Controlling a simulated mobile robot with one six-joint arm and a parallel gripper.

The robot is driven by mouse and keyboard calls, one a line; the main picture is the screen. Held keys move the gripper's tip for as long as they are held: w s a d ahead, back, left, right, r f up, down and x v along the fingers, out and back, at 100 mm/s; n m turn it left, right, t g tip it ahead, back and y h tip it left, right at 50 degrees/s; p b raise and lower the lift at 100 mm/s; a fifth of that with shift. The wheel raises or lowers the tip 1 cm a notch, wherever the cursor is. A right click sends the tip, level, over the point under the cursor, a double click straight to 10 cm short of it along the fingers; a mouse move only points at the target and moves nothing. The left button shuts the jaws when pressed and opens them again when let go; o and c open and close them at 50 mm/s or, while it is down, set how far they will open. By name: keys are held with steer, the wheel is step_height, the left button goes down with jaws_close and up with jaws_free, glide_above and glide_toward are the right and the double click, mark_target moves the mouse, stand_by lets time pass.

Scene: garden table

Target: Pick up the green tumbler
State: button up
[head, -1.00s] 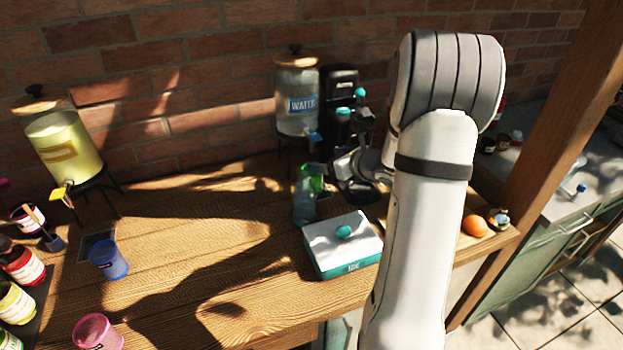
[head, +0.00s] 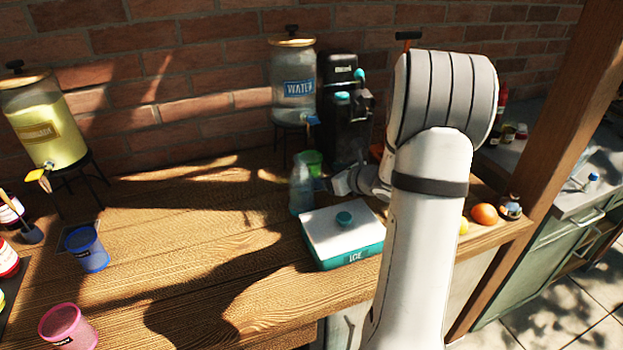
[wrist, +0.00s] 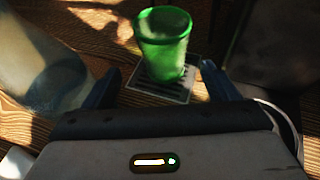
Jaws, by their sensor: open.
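The green tumbler (wrist: 163,45) stands upright on a dark slatted coaster (wrist: 155,91) in the wrist view, between and just beyond my fingertips. In the head view the green tumbler (head: 311,162) shows only partly, behind a clear bottle and beside my wrist. My gripper (wrist: 158,85) is open and empty, its two dark fingers to the left and right of the tumbler's lower part. In the head view my gripper (head: 335,183) is low over the table, largely hidden by my own arm.
The clear bottle (head: 301,188) stands close on the left; it also fills the left of the wrist view (wrist: 40,65). The ice box (head: 325,225) is in front. The water dispenser (head: 293,90) and a black machine (head: 343,105) stand behind.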

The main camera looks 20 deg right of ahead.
mark_target(319, 169)
steer(key=x, duration=0.3)
steer(key=p+x, duration=0.1)
steer(key=x, duration=0.3)
steer(key=shift+w+d+f+p, duration=0.1)
steer(key=shift+w+p, duration=0.2)
steer(key=shift+w, duration=0.1)
steer(key=shift+c, duration=0.3)
steer(key=c, duration=1.1)
steer(key=shift+s+d, duration=0.1)
steer(key=shift+s+d+r, duration=0.2)
steer(key=shift+s+r, duration=0.3)
steer(key=shift+r, duration=0.15)
steer(key=shift+w+r+b+v, duration=0.1)
steer(key=shift+r+b+v, duration=0.15)
steer(key=shift+v, duration=2.1)
steer(key=shift+w+r+b+v, duration=0.1)
steer(key=shift+r+b+v, duration=0.1)
steer(key=shift+v, duration=2.2)
steer(key=shift+w+r+b+v, duration=0.15)
steer(key=shift+r+v, duration=0.1)
steer(key=shift+v, duration=2.1)
